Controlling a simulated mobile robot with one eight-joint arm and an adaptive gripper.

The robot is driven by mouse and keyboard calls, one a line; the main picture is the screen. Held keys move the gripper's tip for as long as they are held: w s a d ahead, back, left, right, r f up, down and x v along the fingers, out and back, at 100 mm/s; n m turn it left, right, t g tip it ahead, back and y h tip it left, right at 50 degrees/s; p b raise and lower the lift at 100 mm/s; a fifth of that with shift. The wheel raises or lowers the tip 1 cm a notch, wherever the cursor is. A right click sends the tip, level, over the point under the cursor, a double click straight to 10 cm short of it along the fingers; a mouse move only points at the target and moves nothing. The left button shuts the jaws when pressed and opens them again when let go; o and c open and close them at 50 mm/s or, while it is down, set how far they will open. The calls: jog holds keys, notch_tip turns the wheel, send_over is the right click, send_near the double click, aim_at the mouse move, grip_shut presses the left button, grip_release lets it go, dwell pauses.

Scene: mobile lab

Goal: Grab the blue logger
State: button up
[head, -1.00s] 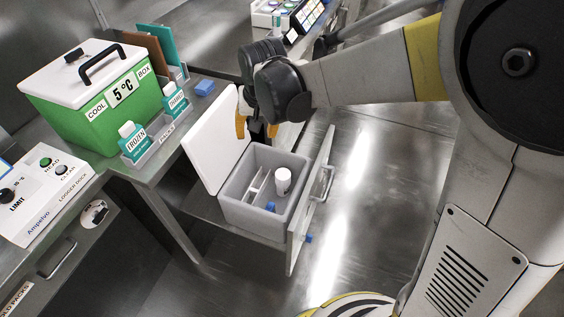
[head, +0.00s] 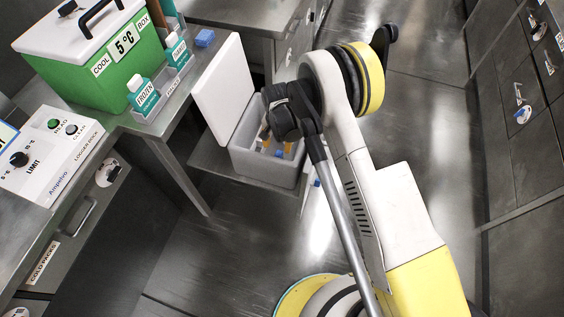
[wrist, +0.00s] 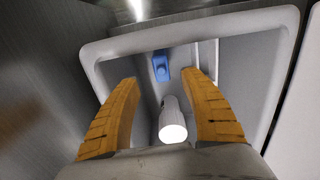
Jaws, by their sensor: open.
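The blue logger (wrist: 161,66) lies on the floor of a grey open bin, near its far wall in the wrist view. In the head view a small blue patch (head: 279,153) shows in the bin beside my fingers. My gripper (wrist: 159,77) is open and empty, with its orange fingers reaching down into the bin. The logger shows beyond the fingertips, in the gap between them and apart from both. A white bottle (wrist: 172,122) stands in the bin, nearer the palm in the wrist view. In the head view my arm partly hides my gripper (head: 270,143) and the bin's inside.
A blue block (head: 205,38) lies on the counter by teal bottles and a green cool box (head: 88,60). The floor to the right is largely clear.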

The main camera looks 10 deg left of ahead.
aim_at(278, 154)
jog(key=f+b, duration=0.1)
jog(key=f, duration=0.2)
jog(key=f+b, duration=0.1)
jog(key=f, duration=0.1)
jog(key=f+b, duration=0.2)
jog(key=f, duration=0.1)
jog(key=shift+w+f, duration=0.3)
jog(key=shift+f, duration=0.05)
jog(key=shift+r, duration=0.15)
grip_shut()
